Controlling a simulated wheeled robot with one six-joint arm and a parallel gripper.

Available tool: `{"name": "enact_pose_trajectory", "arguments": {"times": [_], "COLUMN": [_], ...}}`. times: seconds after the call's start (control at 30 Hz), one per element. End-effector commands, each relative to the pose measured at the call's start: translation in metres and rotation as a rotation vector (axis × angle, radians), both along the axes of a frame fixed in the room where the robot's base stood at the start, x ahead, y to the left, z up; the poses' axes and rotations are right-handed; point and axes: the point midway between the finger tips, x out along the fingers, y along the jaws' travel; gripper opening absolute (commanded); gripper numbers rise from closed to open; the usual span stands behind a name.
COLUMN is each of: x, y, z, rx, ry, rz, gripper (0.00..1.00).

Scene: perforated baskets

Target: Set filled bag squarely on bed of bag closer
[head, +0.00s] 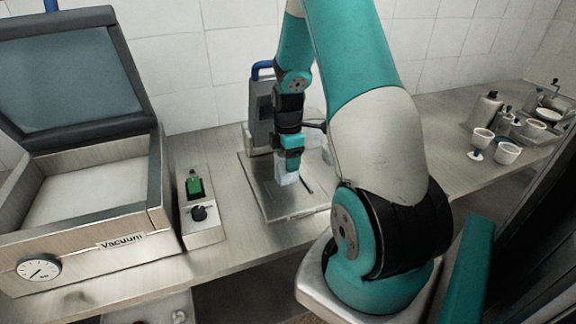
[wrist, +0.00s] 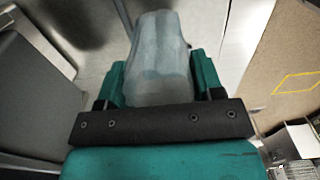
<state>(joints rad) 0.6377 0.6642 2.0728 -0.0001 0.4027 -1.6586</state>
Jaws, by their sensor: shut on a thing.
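The filled bag (wrist: 158,50) is pale, translucent and bluish, and stands between the two teal fingers of my gripper (wrist: 158,80) in the wrist view. In the head view my gripper (head: 290,163) points down and is shut on the bag, whose small pale lower end (head: 286,178) shows below the fingers. The bag is over the bed (head: 272,204) of the bag closer, a flat metal plate with a dark slot. The closer's grey upright (head: 260,115) with a blue handle stands behind. I cannot tell whether the bag touches the bed.
A vacuum machine (head: 95,238) with its lid raised stands at left. A small control box (head: 200,222) with a green switch and black knob sits between it and the closer. The counter between is clear.

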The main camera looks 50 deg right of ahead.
Motion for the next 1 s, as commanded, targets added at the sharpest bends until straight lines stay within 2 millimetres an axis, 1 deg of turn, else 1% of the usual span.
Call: {"name": "enact_pose_trajectory", "arguments": {"times": [0.1, 0.23, 0.6, 0.63, 0.73, 1.0], "x": [-0.001, -0.001, 0.000, 0.000, 0.000, 0.000], "y": [0.001, 0.000, 0.000, 0.000, 0.000, 0.000], "z": [-0.018, -0.033, -0.039, -0.039, -0.038, -0.037], "rx": [0.004, 0.002, 0.001, 0.001, 0.001, 0.001], "ry": [0.005, 0.003, 0.001, 0.001, 0.001, 0.001], "rz": [0.000, 0.000, 0.000, 0.000, 0.000, 0.000], "gripper": [0.30, 0.30, 0.30, 0.63, 0.86, 0.86]}}
